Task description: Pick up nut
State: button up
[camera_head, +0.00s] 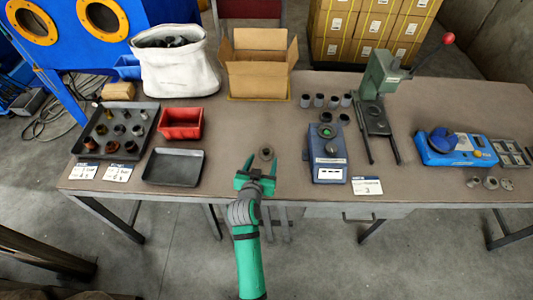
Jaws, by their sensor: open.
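A small dark round nut (266,153) lies on the brown tabletop near the middle of the table. Its hole shows as a dark centre. My gripper (262,165) is just on the near side of the nut, with its two green fingers spread apart and pointing away from me. The gripper is open and nothing shows between the fingers. The nut appears just beyond the fingertips; I cannot tell the exact gap or height.
A blue control box (326,155) stands to the right of the nut. An empty dark tray (173,167) and a red bin (181,123) are to the left. An open cardboard box (259,80) stands behind. A green press (383,75) is at the back right.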

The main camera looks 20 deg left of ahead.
aim_at(267, 150)
jog(key=shift+f+x, duration=0.2)
jog(key=shift+x, duration=2.35)
jog(key=shift+s, duration=0.1)
jog(key=c, duration=1.3)
